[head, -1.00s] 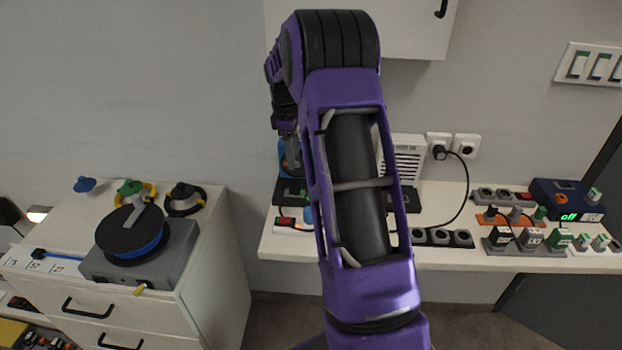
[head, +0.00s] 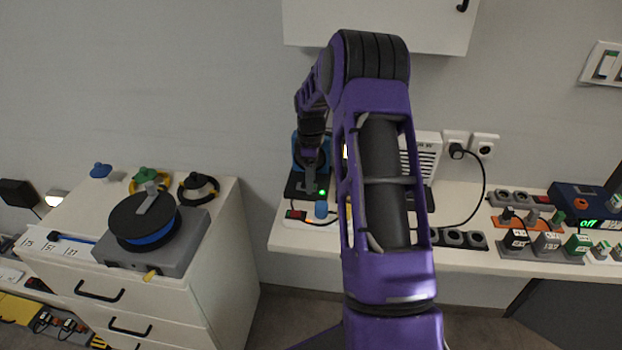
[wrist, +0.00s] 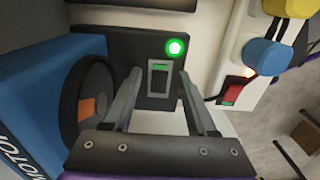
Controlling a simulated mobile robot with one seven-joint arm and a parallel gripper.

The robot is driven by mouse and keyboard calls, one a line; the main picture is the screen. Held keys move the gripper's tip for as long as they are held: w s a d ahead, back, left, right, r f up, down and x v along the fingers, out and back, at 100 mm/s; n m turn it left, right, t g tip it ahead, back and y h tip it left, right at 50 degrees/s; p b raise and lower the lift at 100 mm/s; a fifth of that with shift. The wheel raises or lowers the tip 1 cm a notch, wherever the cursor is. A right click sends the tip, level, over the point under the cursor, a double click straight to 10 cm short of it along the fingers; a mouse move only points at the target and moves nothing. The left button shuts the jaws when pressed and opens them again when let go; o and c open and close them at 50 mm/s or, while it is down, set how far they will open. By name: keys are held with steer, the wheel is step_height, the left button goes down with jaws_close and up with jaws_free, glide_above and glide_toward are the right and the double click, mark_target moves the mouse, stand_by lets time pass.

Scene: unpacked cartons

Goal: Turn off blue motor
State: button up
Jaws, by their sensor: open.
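The blue motor (wrist: 35,100) stands at the left in the wrist view, its lettering partly cut off, with a dark round part on its face. Its black base (wrist: 105,45) carries a lit green lamp (wrist: 175,47) and a small rocker switch (wrist: 159,78). In the head view the blue motor (head: 298,150) is partly hidden behind my arm, with the green lamp (head: 322,192) lit. My gripper (wrist: 160,77) is open and empty, its fingertips either side of the switch in the picture. I cannot tell whether they touch the base.
A white power strip (wrist: 233,60) with a red switch (wrist: 232,92) and a blue plug (wrist: 268,56) lies close to the right of my gripper. A white grilled box (head: 428,155) and more sockets (head: 460,238) stand farther right. A drawer cabinet (head: 215,265) with a cable reel is at the left.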

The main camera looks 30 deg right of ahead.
jaws_close()
steer(key=shift+w+a+r+g+h+p, duration=0.1)
steer(key=shift+a+r+g+h+p, duration=0.15)
steer(key=shift+h+p, duration=0.2)
steer(key=shift+w+f+g+h+p, duration=0.1)
steer(key=shift+g+h+p, duration=0.45)
steer(key=shift+h, duration=0.2)
jaws_free()
